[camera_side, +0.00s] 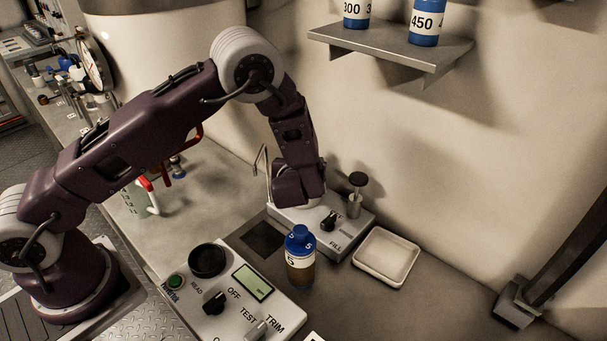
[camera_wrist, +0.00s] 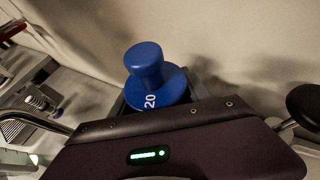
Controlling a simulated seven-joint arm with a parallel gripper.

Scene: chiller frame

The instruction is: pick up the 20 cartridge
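The 20 cartridge (camera_wrist: 155,82) shows in the wrist view as a blue knobbed top with "20" in white on its shoulder. It is just beyond the edge of my gripper's dark housing, which hides its lower part. Dark edges lie close on both sides of the blue top; I cannot tell whether the fingers touch it. In the side view my gripper (camera_side: 300,198) is low over the grey FILL unit (camera_side: 347,238), and the 20 cartridge cannot be made out there. The fingertips are hidden, so open or shut does not show.
A blue-topped amber bottle marked 5 (camera_side: 300,258) stands in front of the FILL unit, beside a control panel (camera_side: 232,300) with knobs and a display. An empty pale tray (camera_side: 387,257) lies to the right. Bottles marked 300 (camera_side: 357,12) and 450 (camera_side: 426,25) stand on a wall shelf (camera_side: 390,48).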

